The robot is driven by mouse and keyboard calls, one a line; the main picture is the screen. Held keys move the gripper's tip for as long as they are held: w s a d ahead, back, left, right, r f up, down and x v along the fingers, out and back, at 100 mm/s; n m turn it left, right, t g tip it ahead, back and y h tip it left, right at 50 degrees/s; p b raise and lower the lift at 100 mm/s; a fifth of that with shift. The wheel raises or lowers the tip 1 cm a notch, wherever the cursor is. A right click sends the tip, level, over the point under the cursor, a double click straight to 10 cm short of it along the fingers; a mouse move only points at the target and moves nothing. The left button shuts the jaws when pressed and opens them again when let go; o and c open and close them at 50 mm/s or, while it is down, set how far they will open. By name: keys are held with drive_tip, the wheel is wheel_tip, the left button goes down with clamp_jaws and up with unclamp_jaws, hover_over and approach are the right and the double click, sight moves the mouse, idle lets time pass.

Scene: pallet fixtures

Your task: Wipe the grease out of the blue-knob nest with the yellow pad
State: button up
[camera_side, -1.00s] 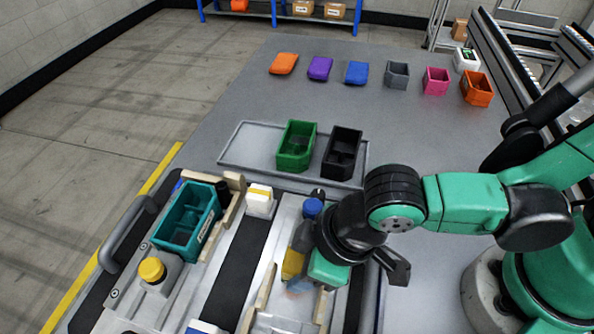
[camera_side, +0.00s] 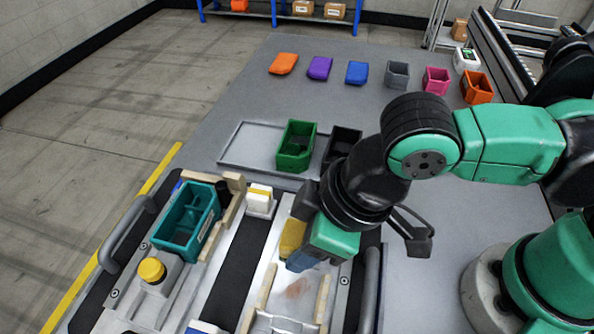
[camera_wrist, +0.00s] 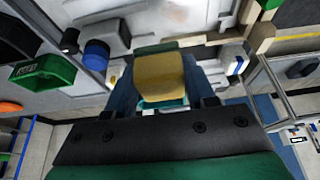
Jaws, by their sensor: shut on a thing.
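My gripper (camera_side: 303,258) is shut on the yellow pad (camera_side: 292,240), above the right-hand nest in the side view. In the wrist view the pad (camera_wrist: 160,77) sits between the two blue fingers. The blue knob (camera_wrist: 97,53) shows in the wrist view; my arm hides it in the side view. The blue-knob nest (camera_side: 283,312) is a pale metal plate between wooden rails. A faint reddish-brown grease smear (camera_side: 298,288) lies on it, just in front of the pad. Whether the pad touches the plate I cannot tell.
A teal bin (camera_side: 186,222) sits in the left nest, beside a yellow knob (camera_side: 152,270). Wooden rails (camera_side: 322,298) border the nest. A green bin (camera_side: 296,147) and a black bin (camera_side: 343,146) stand on a grey tray behind. Several pads and bins line the table's back.

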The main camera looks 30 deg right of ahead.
sight(296, 232)
drive_tip(key=shift+r, duration=0.15)
drive_tip(key=shift+r, duration=1.45)
drive_tip(key=w+d+r+m+h, duration=0.1)
drive_tip(key=w+d+r+m, duration=0.1)
drive_tip(key=w+d+m, duration=0.2)
drive_tip(key=w+d+r+m+t+h, duration=0.1)
drive_tip(key=w+d+m, duration=0.4)
drive_tip(key=w+d, duration=0.6)
drive_tip(key=d+r+h, duration=0.1)
drive_tip(key=d+r, duration=0.1)
drive_tip(key=d, duration=0.5)
drive_tip(key=shift+w+r, duration=0.1)
drive_tip(key=shift+w, duration=0.05)
